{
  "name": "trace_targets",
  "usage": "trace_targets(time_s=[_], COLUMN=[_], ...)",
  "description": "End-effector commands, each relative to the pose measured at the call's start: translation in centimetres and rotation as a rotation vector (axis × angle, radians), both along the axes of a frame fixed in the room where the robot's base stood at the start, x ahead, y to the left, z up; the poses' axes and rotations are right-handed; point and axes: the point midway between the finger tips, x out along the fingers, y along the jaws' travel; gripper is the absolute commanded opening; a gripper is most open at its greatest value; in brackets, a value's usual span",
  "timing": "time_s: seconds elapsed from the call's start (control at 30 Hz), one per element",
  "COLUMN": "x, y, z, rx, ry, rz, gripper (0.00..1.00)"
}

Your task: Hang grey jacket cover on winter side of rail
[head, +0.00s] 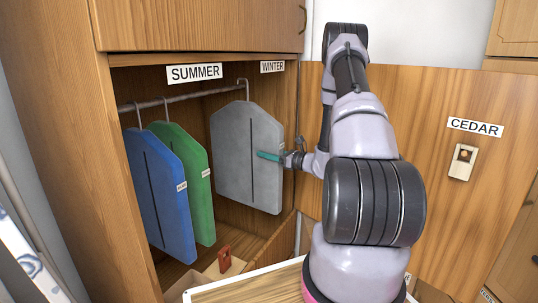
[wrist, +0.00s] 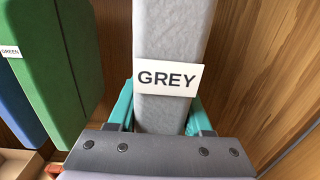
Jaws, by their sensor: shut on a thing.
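The grey jacket cover (head: 235,150) is upright under the WINTER label (head: 272,67), and its hook is at the right end of the rail (head: 190,97). Whether the hook bears on the rail I cannot tell for sure. My gripper (head: 283,157) is shut on the cover's right edge. In the wrist view, the teal fingers of my gripper (wrist: 160,115) lie on both sides of the grey jacket cover (wrist: 175,40), just by its GREY tag (wrist: 168,78). The SUMMER label (head: 194,73) is on the left part of the cabinet's top edge.
A blue cover (head: 155,195) and a green cover (head: 190,170) hang on the left part of the rail. A small red object (head: 225,258) sits on the box below. A wooden panel with a CEDAR label (head: 475,127) stands right of my arm. Rail between green and grey covers is free.

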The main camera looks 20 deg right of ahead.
Motion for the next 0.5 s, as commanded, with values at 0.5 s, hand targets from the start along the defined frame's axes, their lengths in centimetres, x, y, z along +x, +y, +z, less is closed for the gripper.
trace_targets(time_s=[0.5], x=[0.9], y=[0.6], z=[0.0], rx=[0.005], ry=[-0.005], rz=[0.049], gripper=[0.00])
